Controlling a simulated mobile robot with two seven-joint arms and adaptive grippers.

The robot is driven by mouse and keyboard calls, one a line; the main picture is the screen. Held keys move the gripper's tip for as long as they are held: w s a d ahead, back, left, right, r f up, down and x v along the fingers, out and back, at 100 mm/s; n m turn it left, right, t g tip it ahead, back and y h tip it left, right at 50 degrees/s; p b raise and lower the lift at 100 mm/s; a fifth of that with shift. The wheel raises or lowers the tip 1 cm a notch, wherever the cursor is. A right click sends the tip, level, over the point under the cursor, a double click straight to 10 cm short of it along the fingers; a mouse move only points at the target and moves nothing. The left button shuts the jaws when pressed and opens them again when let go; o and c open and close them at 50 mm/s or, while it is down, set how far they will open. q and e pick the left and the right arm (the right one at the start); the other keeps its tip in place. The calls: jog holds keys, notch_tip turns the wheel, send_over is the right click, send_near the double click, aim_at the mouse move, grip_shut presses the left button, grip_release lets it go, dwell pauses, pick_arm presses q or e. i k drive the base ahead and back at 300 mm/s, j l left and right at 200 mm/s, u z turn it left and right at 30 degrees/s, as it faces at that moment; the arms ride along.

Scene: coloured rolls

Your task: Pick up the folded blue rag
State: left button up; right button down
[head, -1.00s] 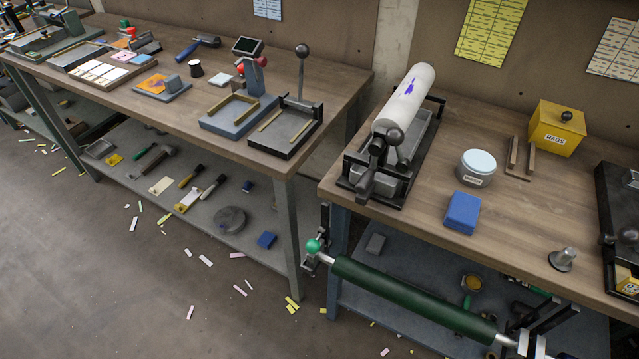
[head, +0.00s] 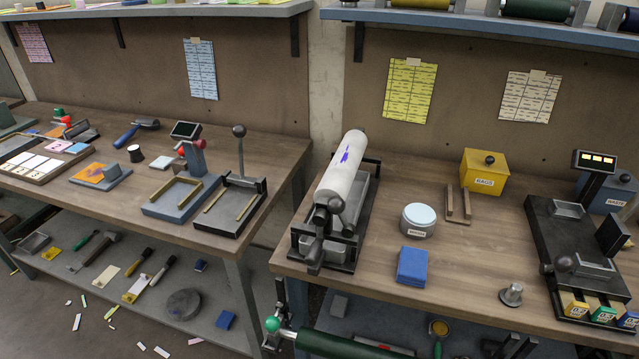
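The folded blue rag (head: 412,266) lies flat as a small square pad on the right wooden workbench (head: 455,262). It is near the front edge, just in front of a round pale-lidded tin (head: 418,221). Nothing covers or touches it from above. Neither of my grippers shows in the head view.
A white roller in a black stand (head: 345,172) is left of the rag. A yellow rag box (head: 483,172) stands behind, a metal weight (head: 512,293) to the right, and a dark device (head: 553,250) further right. A green roller (head: 345,344) hangs below the front edge.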

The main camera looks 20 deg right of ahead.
aim_at(413, 270)
jog(key=k+j+z, duration=0.1)
jog(key=z, duration=1.05)
